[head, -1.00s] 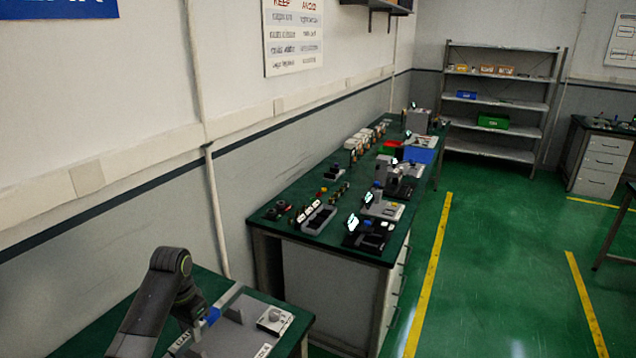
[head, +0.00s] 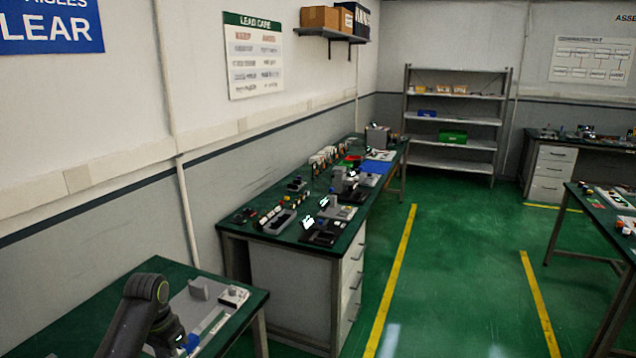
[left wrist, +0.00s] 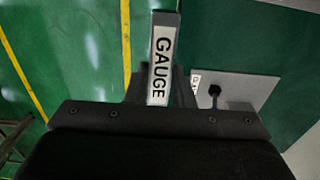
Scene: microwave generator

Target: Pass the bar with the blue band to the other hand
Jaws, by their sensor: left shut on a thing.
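My left gripper (left wrist: 160,92) is shut on a grey bar (left wrist: 165,20) with a white label that reads GAUGE. The bar stands out lengthwise between the fingers in the left wrist view, and its lower end is hidden by the gripper. No blue band shows on it there. In the head view my left gripper (head: 182,347) is low at the left, over the near green bench (head: 258,302), partly cut off by the frame. A small blue patch (head: 191,342) shows at the gripper; I cannot tell surely that it is the bar's band. My right gripper is not in view.
A grey board with an upright grey block (head: 200,289) and a white box (head: 234,296) lies on the near bench. A second bench (head: 262,228) beyond holds many small parts. Shelves (head: 455,122) stand at the back. Green floor (head: 450,270) is open at the right.

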